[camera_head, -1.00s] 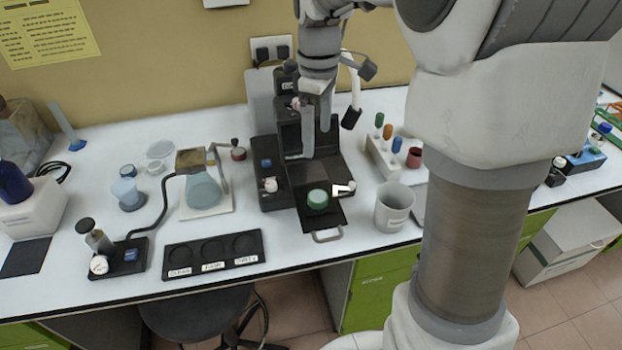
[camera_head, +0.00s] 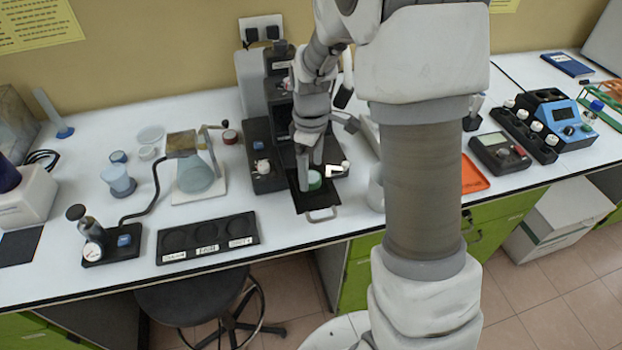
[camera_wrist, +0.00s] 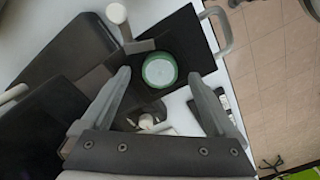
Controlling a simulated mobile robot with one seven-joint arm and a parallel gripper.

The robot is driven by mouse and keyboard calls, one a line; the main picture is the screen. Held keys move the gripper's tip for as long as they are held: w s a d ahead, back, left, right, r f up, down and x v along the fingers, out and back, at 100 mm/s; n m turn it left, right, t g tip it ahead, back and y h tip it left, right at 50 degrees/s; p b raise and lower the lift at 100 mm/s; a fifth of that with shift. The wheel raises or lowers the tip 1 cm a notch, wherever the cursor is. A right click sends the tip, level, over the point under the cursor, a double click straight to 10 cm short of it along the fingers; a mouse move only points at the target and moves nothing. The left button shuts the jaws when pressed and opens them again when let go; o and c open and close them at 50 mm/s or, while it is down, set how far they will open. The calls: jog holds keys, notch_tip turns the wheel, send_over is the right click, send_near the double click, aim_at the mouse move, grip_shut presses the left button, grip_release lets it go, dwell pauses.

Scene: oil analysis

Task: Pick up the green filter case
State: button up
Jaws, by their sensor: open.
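The green filter case (camera_head: 315,181) is a small round piece with a pale top, on the black pull-out tray (camera_head: 311,206) of the black instrument. In the wrist view the green case (camera_wrist: 160,70) shows whole, between the two fingertips and slightly beyond them. My gripper (camera_head: 310,168) points down over the case with its fingers apart. In the wrist view my gripper (camera_wrist: 158,77) is open and empty, with a gap on each side of the case. In the head view one finger partly hides the case. I cannot tell whether the fingertips are at its height.
A white-tipped lever (camera_head: 340,168) stands close to the right of the case. The black instrument body (camera_head: 262,165) is on the left and behind. A grey beaker (camera_head: 375,190) is to the right, partly hidden by my arm. A black three-place holder (camera_head: 207,238) lies front left.

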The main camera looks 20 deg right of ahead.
jog(key=shift+f, duration=0.8)
jog(key=c, duration=1.4)
jog(key=shift+r, duration=0.15)
